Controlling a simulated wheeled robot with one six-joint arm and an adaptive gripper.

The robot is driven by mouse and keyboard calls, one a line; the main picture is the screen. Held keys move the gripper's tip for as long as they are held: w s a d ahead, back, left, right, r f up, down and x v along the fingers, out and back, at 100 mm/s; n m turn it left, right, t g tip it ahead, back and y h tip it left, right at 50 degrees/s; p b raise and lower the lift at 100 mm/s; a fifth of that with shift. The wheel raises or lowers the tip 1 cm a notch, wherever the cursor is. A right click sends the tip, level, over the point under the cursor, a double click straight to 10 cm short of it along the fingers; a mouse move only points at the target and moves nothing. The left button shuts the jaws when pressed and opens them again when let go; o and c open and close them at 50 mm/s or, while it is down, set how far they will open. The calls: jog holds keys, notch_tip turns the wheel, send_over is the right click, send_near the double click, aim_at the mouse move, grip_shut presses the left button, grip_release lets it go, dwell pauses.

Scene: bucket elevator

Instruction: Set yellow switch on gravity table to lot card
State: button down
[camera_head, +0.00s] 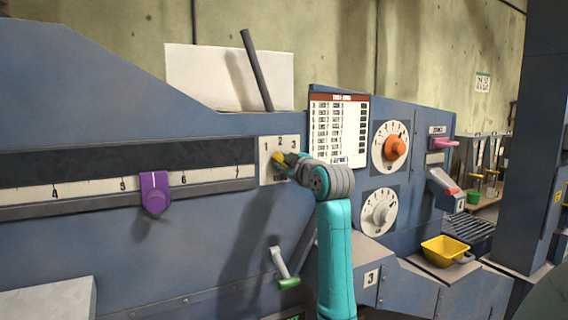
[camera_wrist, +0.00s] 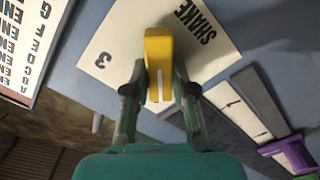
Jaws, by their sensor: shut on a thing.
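The yellow switch (camera_head: 277,157) sits on a cream plate (camera_head: 267,143) numbered 1, 2, 3 on the blue gravity table. In the wrist view the switch (camera_wrist: 158,50) is a yellow bar with a white line, and the plate (camera_wrist: 105,40) shows "SHAKE" and a 3. My gripper (camera_head: 288,160) is at the plate, its two fingers (camera_wrist: 160,90) shut on both sides of the switch. Which number the switch points to I cannot tell. The lot card (camera_head: 340,128), a white sheet with a red header and rows of text, is right of the plate; its text is too small to read.
A purple slider (camera_head: 154,194) is on the scale at left. A green-tipped lever (camera_head: 284,268) hangs below the plate. An orange dial (camera_head: 394,147), a white dial (camera_head: 379,209), a pink handle (camera_head: 443,143), an orange-tipped lever (camera_head: 443,183) and a yellow scoop (camera_head: 445,250) are at right.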

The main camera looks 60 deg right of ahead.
jog(key=c, duration=1)
grip_release()
jog(key=shift+o, duration=0.2)
jog(key=shift+s+a, duration=0.1)
jog(key=v, duration=1.1)
jog(key=shift+s+a, duration=0.15)
jog(key=shift+s, duration=0.2)
jog(key=shift+f, duration=0.1)
